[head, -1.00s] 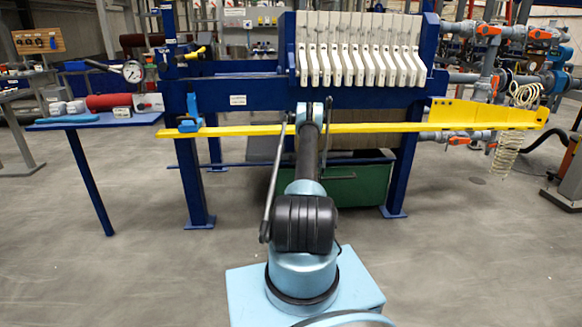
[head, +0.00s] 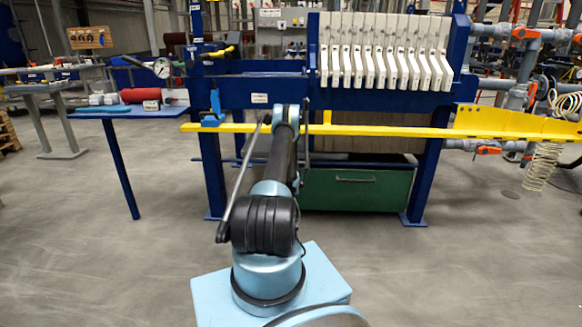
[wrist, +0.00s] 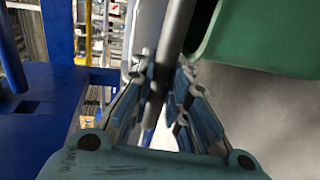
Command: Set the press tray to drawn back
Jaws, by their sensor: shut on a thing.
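A green box-shaped tray (head: 355,200) with a handle bar on its front sits low under the press plates, between the blue legs. In the wrist view its green side (wrist: 240,30) fills the upper right. My gripper (wrist: 162,88) is shut on a grey bar (wrist: 178,35) that passes between its fingers, close beside the green side. I cannot tell from the picture how this bar joins the tray. In the head view my gripper is hidden behind my arm, which also covers the tray's left part.
White filter plates (head: 385,60) hang above in the blue frame (head: 215,180). A long yellow rail (head: 400,132) crosses in front, ending in a yellow trough (head: 515,122). A blue side table (head: 125,112) stands left. The grey floor before the press is clear.

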